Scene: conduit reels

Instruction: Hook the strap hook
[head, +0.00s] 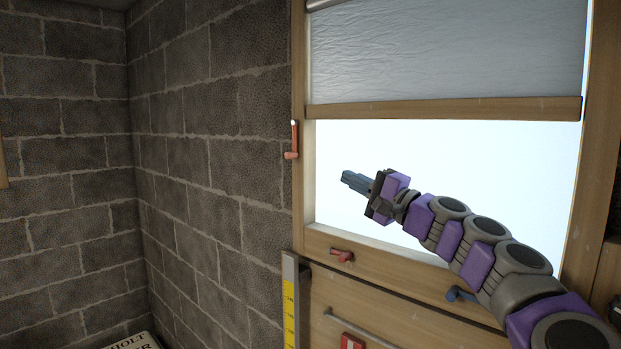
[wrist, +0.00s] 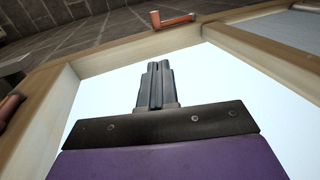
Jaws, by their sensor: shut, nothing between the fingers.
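I cannot make out a strap hook for certain in either view. A red lever-like piece (head: 293,140) with a pale tip is on the left post of the window frame; what looks like the same piece shows at the top of the wrist view (wrist: 172,20). My gripper (head: 348,179) is in front of the bright opening, to the right of and below that piece, and apart from it. Its fingers point left in the head view. In the wrist view the fingers (wrist: 156,72) lie together, with nothing between them.
A grey sheet (head: 445,50) with a wooden bar (head: 440,108) covers the upper opening. A red fitting (head: 342,255) and a blue fitting (head: 460,294) sit on the lower frame. A yellow scale (head: 290,312) stands at the left post. A block wall (head: 210,150) is left.

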